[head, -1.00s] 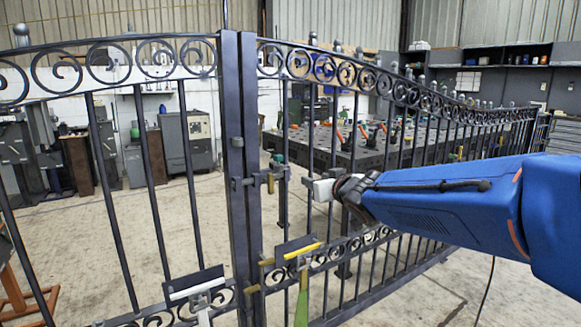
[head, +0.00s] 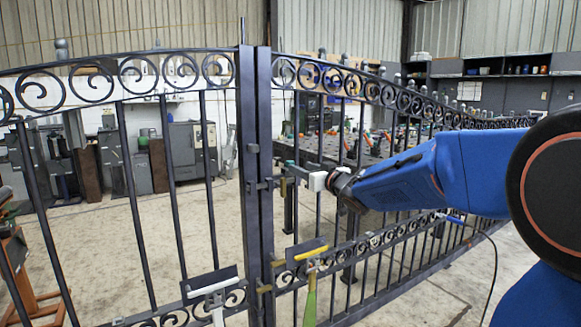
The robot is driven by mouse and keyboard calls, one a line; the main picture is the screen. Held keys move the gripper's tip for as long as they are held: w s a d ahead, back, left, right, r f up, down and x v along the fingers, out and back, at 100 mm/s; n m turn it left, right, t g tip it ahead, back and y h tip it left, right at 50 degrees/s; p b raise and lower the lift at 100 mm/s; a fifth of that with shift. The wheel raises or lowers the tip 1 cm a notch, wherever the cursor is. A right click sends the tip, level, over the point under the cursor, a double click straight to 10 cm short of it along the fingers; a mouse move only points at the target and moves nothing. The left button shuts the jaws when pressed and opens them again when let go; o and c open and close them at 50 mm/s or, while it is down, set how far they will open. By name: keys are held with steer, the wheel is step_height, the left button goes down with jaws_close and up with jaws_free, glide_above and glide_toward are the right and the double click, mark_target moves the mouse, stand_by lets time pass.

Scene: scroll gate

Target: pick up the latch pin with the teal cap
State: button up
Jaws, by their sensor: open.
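A small teal spot (head: 290,163), which looks like the teal cap of the latch pin, shows just right of the gate's central posts at latch height. The pin's shaft below it is hard to tell from the brass-coloured latch hardware (head: 283,187). My gripper (head: 304,175) reaches in from the right with pale fingers pointing left at the latch. It is open, close to the teal spot in the picture. I cannot tell whether its fingers are around the pin or apart from it.
The dark scrolled gate (head: 247,130) spans the view. Low on it are a white-headed tool (head: 208,288) and a yellow-headed tool with a green handle (head: 311,290), by small dark plates. Cabinets (head: 190,150) and a dark worktable stand behind. The floor beyond the left leaf is largely open.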

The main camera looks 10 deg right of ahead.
mark_target(290, 161)
steer(key=shift+x, duration=4.45)
jaws_close()
